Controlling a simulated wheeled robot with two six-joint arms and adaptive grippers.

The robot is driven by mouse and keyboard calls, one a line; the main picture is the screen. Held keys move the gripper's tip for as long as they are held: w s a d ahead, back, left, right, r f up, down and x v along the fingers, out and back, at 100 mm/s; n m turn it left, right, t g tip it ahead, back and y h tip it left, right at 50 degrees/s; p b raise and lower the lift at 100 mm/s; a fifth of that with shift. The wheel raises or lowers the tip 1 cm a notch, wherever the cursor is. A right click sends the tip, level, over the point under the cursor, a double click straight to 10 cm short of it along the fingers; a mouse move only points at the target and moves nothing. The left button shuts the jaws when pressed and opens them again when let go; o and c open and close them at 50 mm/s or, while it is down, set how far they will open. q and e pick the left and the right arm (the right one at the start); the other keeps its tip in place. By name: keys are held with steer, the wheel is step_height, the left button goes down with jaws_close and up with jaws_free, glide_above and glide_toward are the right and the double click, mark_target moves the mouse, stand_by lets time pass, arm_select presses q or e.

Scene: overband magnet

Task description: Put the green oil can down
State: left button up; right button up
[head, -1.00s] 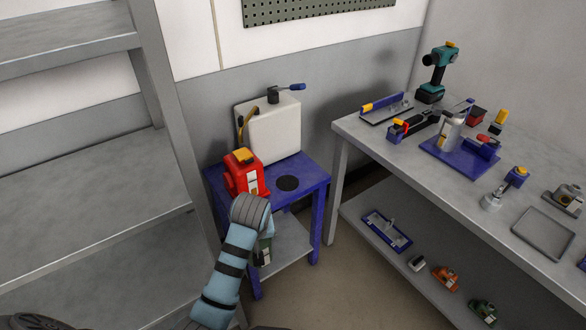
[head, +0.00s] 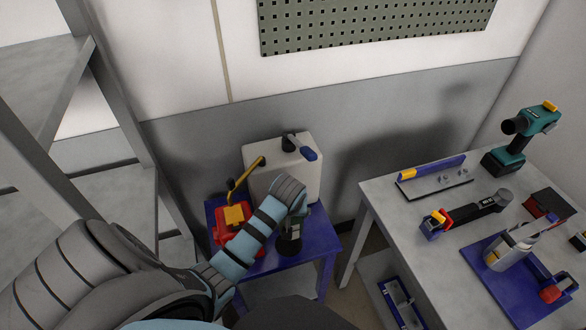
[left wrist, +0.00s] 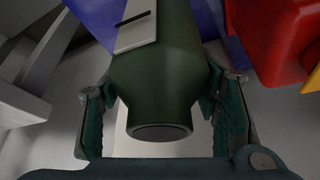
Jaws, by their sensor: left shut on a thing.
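The green oil can (left wrist: 155,80) is held between the teal fingers of my left gripper (left wrist: 166,108) in the left wrist view, with a pale label on its side. In the head view my left gripper (head: 292,222) points down at the blue side table, and the dark can (head: 289,246) shows below it, over the right part of the top. I cannot tell whether the can touches the top. The round black spot seen on the table earlier is hidden. The blue table (head: 323,246) stands against the wall. My right gripper is not in view.
A white canister (head: 305,175) stands behind. The grey workbench (head: 400,225) with tools is to the right.

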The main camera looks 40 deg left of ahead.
arm_select(q)
steer(key=shift+s+a+r, duration=0.35)
steer(key=shift+s+a, duration=0.15)
steer(key=shift+s, duration=0.05)
step_height(320, 180, down, 2)
steer(key=shift+s+a+f+b, duration=0.1)
steer(key=shift+f+b, duration=0.15)
steer(key=shift+b, duration=0.2)
steer(key=f+b, duration=0.1)
steer(key=f, duration=0.1)
steer(key=w+f, duration=0.1)
steer(key=f, duration=0.2)
steer(key=f+b, duration=0.1)
steer(key=f, duration=0.2)
steer(key=shift+w+b, duration=0.35)
steer(key=shift+s+f, duration=0.1)
steer(key=shift+s, duration=0.25)
steer(key=o, duration=1.3)
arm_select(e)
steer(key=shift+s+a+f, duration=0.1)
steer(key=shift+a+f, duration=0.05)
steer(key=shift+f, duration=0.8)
